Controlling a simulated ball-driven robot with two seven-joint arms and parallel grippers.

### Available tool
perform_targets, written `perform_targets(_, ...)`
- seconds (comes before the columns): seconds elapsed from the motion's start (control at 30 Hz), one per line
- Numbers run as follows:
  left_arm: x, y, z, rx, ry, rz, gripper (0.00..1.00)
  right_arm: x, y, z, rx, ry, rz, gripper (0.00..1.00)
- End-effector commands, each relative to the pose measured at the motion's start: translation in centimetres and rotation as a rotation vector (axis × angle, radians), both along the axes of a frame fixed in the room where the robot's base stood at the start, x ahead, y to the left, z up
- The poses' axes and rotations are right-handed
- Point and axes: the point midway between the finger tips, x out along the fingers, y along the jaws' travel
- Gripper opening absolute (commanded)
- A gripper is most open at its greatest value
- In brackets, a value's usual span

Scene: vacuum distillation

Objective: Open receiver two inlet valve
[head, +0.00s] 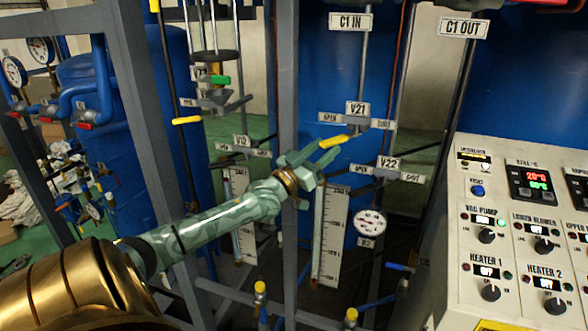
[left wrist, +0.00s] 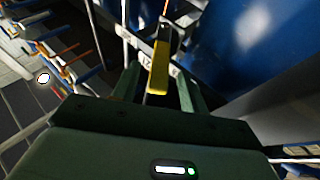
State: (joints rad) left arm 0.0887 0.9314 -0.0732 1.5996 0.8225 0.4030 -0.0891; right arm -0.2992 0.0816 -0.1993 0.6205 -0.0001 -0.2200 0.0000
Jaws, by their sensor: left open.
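The V21 plate (head: 357,108) marks a valve with a yellow lever handle (head: 333,141). An OPEN plate (head: 330,118) is at its left and a SHUT plate (head: 383,125) at its right. The handle slants down and left from its pivot. My left gripper (head: 322,160) is open just below and around the handle's end. In the left wrist view the yellow handle (left wrist: 159,68) stands between the two green fingers of the left gripper (left wrist: 156,80), with gaps seen at both sides. Whether a finger touches it I cannot tell. My right gripper is not in view.
The V22 plate (head: 388,163) and a round gauge (head: 370,222) sit just below right. A grey frame post (head: 288,100) stands close by my left gripper. A blue tank (head: 350,70) is behind. The control panel (head: 520,200) fills the right side.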

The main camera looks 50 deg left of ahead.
Motion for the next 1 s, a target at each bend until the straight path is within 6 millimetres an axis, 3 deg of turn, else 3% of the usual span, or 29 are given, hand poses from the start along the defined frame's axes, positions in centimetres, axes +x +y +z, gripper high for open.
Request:
perform_targets(0.3, -6.8, 0.5, -3.1, 0.002, 0.006, -0.001, 0.44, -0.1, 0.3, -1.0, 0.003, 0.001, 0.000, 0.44)
perform_targets(0.5, -9.9, 0.7, -4.3, 0.000, 0.004, 0.000, 0.44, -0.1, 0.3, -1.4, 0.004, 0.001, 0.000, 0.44)
perform_targets(0.7, -11.1, 0.8, -4.7, 0.001, 0.001, -0.001, 0.44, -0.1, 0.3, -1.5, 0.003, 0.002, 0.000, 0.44)
perform_targets(1.0, -11.2, 0.8, -4.7, 0.001, 0.000, 0.000, 0.44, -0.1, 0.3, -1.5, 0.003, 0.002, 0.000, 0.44)
